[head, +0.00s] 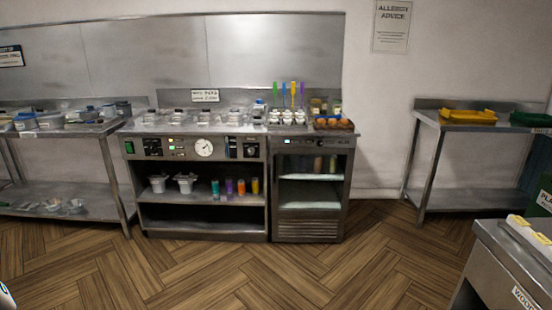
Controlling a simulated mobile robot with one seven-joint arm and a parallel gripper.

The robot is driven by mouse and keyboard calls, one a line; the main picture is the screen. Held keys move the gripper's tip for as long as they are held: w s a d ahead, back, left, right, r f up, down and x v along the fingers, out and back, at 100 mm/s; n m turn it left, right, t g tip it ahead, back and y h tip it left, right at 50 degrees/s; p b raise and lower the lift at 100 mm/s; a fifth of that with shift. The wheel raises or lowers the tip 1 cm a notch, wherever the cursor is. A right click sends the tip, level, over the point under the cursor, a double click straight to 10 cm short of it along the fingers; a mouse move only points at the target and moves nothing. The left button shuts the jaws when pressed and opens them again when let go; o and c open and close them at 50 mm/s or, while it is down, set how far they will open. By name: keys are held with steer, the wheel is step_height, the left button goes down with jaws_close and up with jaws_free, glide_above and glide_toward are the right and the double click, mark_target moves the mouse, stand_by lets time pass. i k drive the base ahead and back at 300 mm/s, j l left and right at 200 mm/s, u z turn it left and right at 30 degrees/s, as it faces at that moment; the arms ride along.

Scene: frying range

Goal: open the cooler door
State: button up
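The cooler (310,228) is a dark steel under-counter unit at the middle of the head view, joined to the right end of the range. Its front door (311,191) looks shut, with a glass pane through which a lit shelf and several small items show. A vent grille is below the glass, and a control strip (318,142) runs above it. I cannot make out the door's handle at this distance. My gripper is not in view, and the cooler stands some way off across the floor.
The range cabinet (205,198) stands left of the cooler, with several colored bottles on its open shelf. A steel table (432,125) with a yellow tray (468,117) is at the right. A counter corner (490,235) is at the near right. The wooden floor (290,272) before the cooler is clear.

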mark_target(350, 152)
steer(key=i+j, duration=0.1)
steer(key=i, duration=1.2)
steer(key=i+l, duration=0.15)
steer(key=i, duration=0.45)
steer(key=i+l, duration=0.2)
steer(key=i, duration=0.4)
steer(key=i+l, duration=0.8)
